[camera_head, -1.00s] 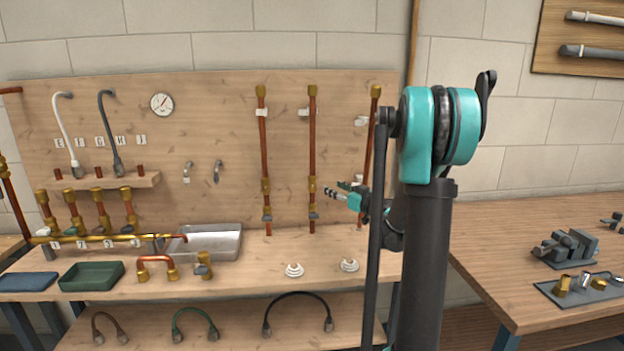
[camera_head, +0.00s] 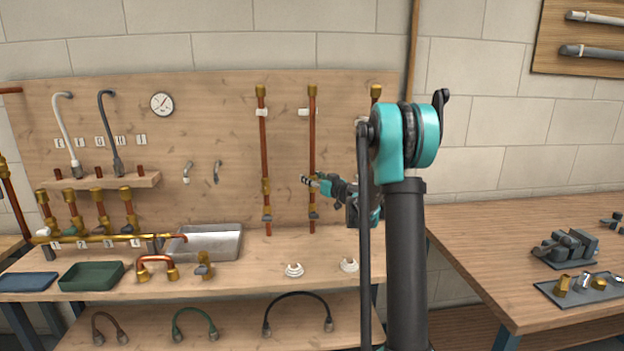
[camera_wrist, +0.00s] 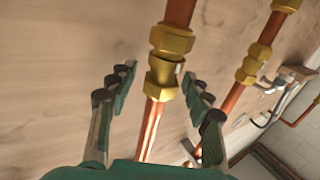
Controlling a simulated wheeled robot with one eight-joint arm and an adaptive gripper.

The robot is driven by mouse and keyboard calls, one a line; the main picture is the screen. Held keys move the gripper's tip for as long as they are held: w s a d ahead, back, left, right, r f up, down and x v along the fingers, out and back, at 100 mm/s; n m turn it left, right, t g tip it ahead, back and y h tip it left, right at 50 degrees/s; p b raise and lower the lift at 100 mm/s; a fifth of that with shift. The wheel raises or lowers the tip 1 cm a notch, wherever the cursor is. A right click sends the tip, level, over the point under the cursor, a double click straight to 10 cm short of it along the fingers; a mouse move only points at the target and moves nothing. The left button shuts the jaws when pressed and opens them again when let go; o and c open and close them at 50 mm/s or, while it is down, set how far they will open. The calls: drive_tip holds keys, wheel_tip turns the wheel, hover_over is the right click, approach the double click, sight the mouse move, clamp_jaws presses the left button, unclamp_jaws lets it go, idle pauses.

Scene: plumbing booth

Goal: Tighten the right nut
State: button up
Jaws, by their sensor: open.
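Three vertical copper pipes stand on the wooden board, with brass fittings low on them. My gripper (camera_head: 306,181) is open at the brass fitting of the middle pipe (camera_head: 312,140). In the wrist view my open fingers (camera_wrist: 158,88) stand on either side of a brass nut (camera_wrist: 161,78) on that pipe, with gaps visible. A second brass piece (camera_wrist: 171,39) adjoins it. The left pipe (camera_head: 264,140) has its own brass nut (camera_head: 266,186), and this pipe also shows in the wrist view (camera_wrist: 270,28). The right pipe (camera_head: 376,92) is mostly hidden behind my arm.
Below are a bench with a metal basin (camera_head: 228,243), two white fittings (camera_head: 294,270) and a green tray (camera_head: 92,277). Two small spouts (camera_head: 217,172) hang left of the pipes. A side table (camera_head: 500,240) stands at the right.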

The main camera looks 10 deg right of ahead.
clamp_jaws()
idle(0.3)
drive_tip(key=shift+m+h, duration=0.3)
drive_tip(key=shift+h, duration=0.1)
drive_tip(key=m+t+h, duration=0.2)
drive_tip(key=h, duration=0.2)
drive_tip(key=shift+a+m, duration=0.15)
drive_tip(key=shift+m, duration=0.25)
drive_tip(key=m+h, duration=0.2)
drive_tip(key=h, duration=0.2)
drive_tip(key=m+h, duration=0.3)
drive_tip(key=h, duration=0.1)
drive_tip(key=shift+m+h, duration=0.3)
drive_tip(key=shift+h, duration=0.1)
drive_tip(key=m+g+h, duration=0.1)
drive_tip(key=m+h, duration=0.1)
drive_tip(key=h, duration=0.1)
drive_tip(key=m+g+h, duration=0.2)
drive_tip(key=h, duration=0.1)
drive_tip(key=shift+d+m+g+h, duration=0.15)
drive_tip(key=shift+m+g+h, duration=1.05)
drive_tip(key=shift+g, duration=0.15)
drive_tip(key=shift+d+m+g+h, duration=0.15)
drive_tip(key=shift+m+g+h, duration=1.05)
drive_tip(key=shift+g, duration=0.15)
